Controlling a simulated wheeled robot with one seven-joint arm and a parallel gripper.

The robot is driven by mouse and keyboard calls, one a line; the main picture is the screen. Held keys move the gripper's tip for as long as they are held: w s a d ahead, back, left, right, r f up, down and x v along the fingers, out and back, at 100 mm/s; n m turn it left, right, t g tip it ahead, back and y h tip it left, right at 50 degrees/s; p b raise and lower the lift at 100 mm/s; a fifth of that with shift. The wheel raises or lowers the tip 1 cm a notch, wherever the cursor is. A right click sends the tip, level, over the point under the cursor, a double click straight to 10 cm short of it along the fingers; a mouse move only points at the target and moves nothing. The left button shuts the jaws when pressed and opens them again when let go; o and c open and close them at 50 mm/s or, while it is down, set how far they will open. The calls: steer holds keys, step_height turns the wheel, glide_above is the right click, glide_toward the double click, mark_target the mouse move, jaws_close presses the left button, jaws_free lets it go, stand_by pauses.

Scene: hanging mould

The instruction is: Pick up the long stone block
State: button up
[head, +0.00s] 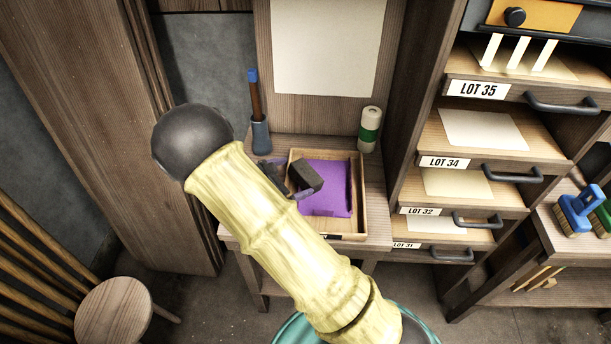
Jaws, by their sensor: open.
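The long stone block (307,174) is a dark grey-brown bar. It shows over the purple lining in the left part of a shallow wooden tray (361,205). My gripper (290,182) is open, right beside the block's left end. My arm hides much of the gripper, the left part of the tray and possibly part of the block. I cannot tell whether the fingers are around the block or touch it, nor whether the block rests on the lining.
The tray is on a small wooden table (376,190). A blue-tipped tool stands in a dark cup (261,136) at the back left, and a green-and-white cylinder (369,130) at the back right. Labelled drawers (445,163) stand open to the right. A round stool (113,309) is lower left.

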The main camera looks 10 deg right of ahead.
mark_target(301, 174)
steer(key=shift+w+d, duration=0.1)
steer(key=shift+d, duration=0.05)
steer(key=shift+p+x, duration=0.3)
steer(key=shift+x, duration=2.3)
steer(key=c, duration=1.2)
steer(key=shift+r, duration=0.1)
